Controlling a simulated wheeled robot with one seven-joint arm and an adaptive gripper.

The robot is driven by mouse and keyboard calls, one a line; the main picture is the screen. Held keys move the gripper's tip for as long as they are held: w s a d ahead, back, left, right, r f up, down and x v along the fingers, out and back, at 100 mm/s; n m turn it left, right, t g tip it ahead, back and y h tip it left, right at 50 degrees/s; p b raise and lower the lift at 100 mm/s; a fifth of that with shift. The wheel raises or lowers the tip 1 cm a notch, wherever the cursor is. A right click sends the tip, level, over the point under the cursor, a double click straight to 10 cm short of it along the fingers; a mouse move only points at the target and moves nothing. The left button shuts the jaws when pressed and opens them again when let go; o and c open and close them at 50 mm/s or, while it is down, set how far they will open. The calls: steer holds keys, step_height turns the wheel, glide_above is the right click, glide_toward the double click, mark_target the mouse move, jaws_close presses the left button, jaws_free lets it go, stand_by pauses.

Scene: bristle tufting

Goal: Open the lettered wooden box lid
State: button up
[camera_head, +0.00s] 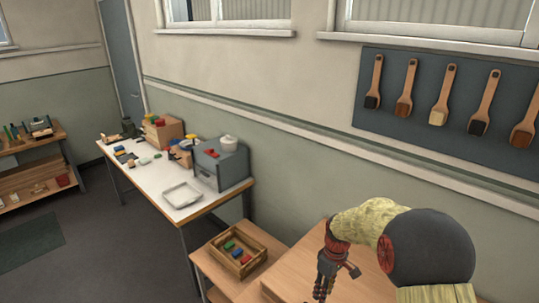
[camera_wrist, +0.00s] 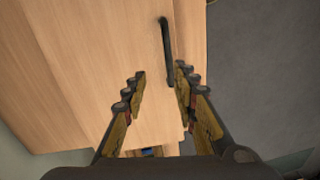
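No lettering is legible in either view, so I cannot tell for sure which thing is the lettered wooden box. A light wooden panel (camera_wrist: 70,65) with a dark bar handle (camera_wrist: 165,45) fills much of the wrist view. My gripper (camera_wrist: 160,82) is open, its two jagged fingers apart with nothing between them. The handle's near end lies between the fingertips or just beyond; contact cannot be told. In the head view my gripper (camera_head: 322,282) points down in front of light wooden furniture (camera_head: 292,262), partly hidden by my arm.
An open wooden tray (camera_head: 217,257) with coloured pieces stands left of my gripper. A white-topped table (camera_head: 158,177) holds a grey cabinet (camera_head: 208,170), a metal tray (camera_head: 181,195) and a wooden box (camera_head: 163,133). Brushes hang on a wall board (camera_head: 424,85). Floor (camera_head: 120,245) is clear at left.

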steer(key=s+m, duration=0.1)
steer(key=s, duration=0.1)
steer(key=s+f+m, duration=0.1)
steer(key=shift+s+g, duration=0.35)
steer(key=shift+g, duration=0.05)
steer(key=s+a+r+m+t+b, duration=0.1)
steer(key=s+r+m+t+b, duration=0.4)
steer(key=s+r, duration=1.6)
steer(key=shift+s+a+r+m+t+h+b, duration=0.2)
steer(key=shift+s+r+m+t+h+b, duration=0.2)
steer(key=shift+s+t+b, duration=0.65)
steer(key=shift+w, duration=0.1)
